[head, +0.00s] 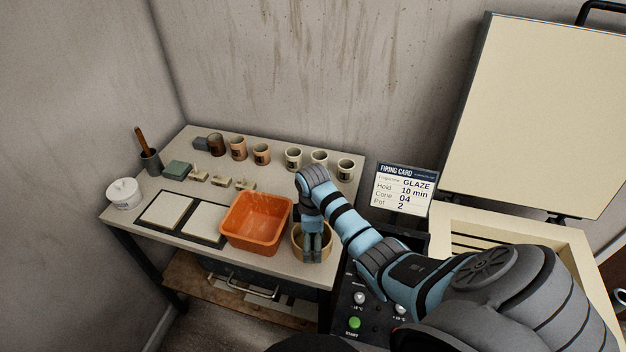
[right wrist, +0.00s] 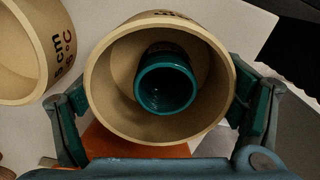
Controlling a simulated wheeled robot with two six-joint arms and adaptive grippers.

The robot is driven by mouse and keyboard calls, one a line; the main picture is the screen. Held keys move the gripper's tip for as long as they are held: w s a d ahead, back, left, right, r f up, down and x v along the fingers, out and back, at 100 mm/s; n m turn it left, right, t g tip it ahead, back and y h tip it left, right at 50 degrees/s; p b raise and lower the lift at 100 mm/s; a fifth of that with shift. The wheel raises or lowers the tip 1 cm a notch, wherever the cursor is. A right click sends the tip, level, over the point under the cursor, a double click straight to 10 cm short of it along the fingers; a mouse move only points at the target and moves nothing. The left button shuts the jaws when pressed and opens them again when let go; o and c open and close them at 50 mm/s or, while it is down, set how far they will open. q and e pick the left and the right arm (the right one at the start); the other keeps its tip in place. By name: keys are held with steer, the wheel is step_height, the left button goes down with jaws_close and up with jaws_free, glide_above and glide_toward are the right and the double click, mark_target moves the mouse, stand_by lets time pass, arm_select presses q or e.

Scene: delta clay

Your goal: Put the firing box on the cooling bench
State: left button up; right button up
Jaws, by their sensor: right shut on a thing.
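A tan round box (head: 296,243), which I take for the firing box, is at the front right of a pale-topped bench (head: 285,262). My right gripper (head: 313,252) is shut on it from above and partly hides it. In the right wrist view the box (right wrist: 108,75) sits between both fingers, its open mouth facing the camera, with a teal cup (right wrist: 165,82) inside. I cannot tell whether the box touches the bench. No label shows whether this is the cooling bench. My left gripper is not in view.
An orange tub (head: 255,222) stands just left of the box. Several small cups (head: 293,158) line the back. An open kiln (head: 510,235) stands right. Another tan vessel (right wrist: 30,50) shows in the wrist view.

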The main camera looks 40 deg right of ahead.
steer(key=shift+r+p, duration=0.1)
steer(key=shift+p, duration=0.2)
steer(key=shift+c, duration=0.6)
steer(key=shift+f, duration=0.2)
steer(key=o, duration=1.2)
steer(key=shift+r, duration=0.1)
step_height(320, 180, up, 12)
steer(key=p, duration=0.3)
steer(key=shift+r, duration=0.15)
